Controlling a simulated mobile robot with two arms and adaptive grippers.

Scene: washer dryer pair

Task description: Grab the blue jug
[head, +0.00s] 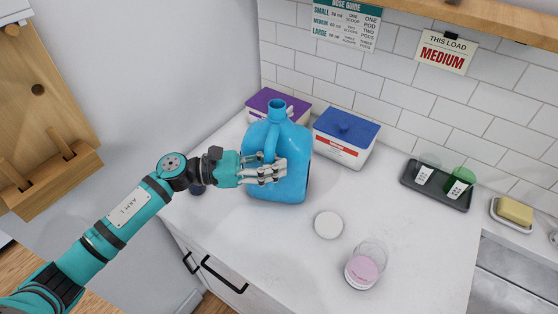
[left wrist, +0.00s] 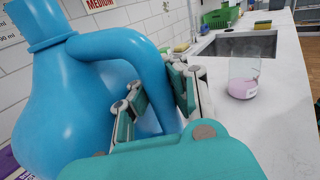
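The blue jug (head: 288,150) stands upright on the white counter, in front of two lidded boxes. My left gripper (head: 265,172) is at the jug's handle side in the head view. In the left wrist view, the jug (left wrist: 85,95) fills the left side, and its handle (left wrist: 150,65) curves down among the fingers of my left gripper (left wrist: 155,100). The fingers lie on both sides of the handle with some space between them. I cannot tell whether they press on it. My right gripper is not in view.
A purple-lidded box (head: 262,102) and a blue-lidded box (head: 345,140) stand behind the jug. A white disc (head: 328,225) and a clear cup with pink contents (head: 362,268) are in front, to the right. A dark tray (head: 437,188) and yellow soap (head: 515,211) lie farther right.

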